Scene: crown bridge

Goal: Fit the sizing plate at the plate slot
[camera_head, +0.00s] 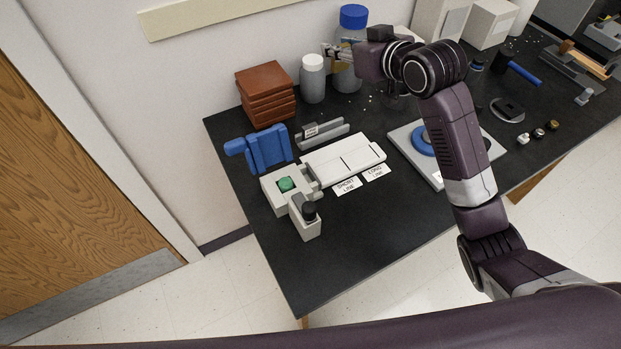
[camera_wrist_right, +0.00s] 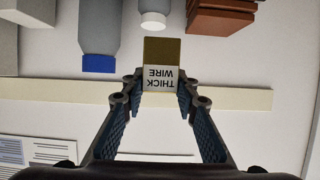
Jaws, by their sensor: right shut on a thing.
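My right gripper (camera_head: 330,51) is raised at the back of the bench, in front of the blue-capped bottle. In the right wrist view its fingers (camera_wrist_right: 158,88) are shut on a small brass-coloured sizing plate (camera_wrist_right: 161,50). The plate has a white label reading "THICK WIRE", upside down in that view. In the head view the plate is too small to make out. A grey holder (camera_head: 338,133) with a small labelled piece (camera_head: 311,131) stands behind the white two-part block (camera_head: 347,159). I cannot tell which part is the plate slot. My left gripper is not in view.
Brown stacked blocks (camera_head: 265,98), a white-capped bottle (camera_head: 313,80) and a blue-capped bottle (camera_head: 354,18) line the back. A blue stand (camera_head: 268,148) and a device with a green button (camera_head: 286,184) sit left. The front left of the black bench (camera_head: 350,245) is clear.

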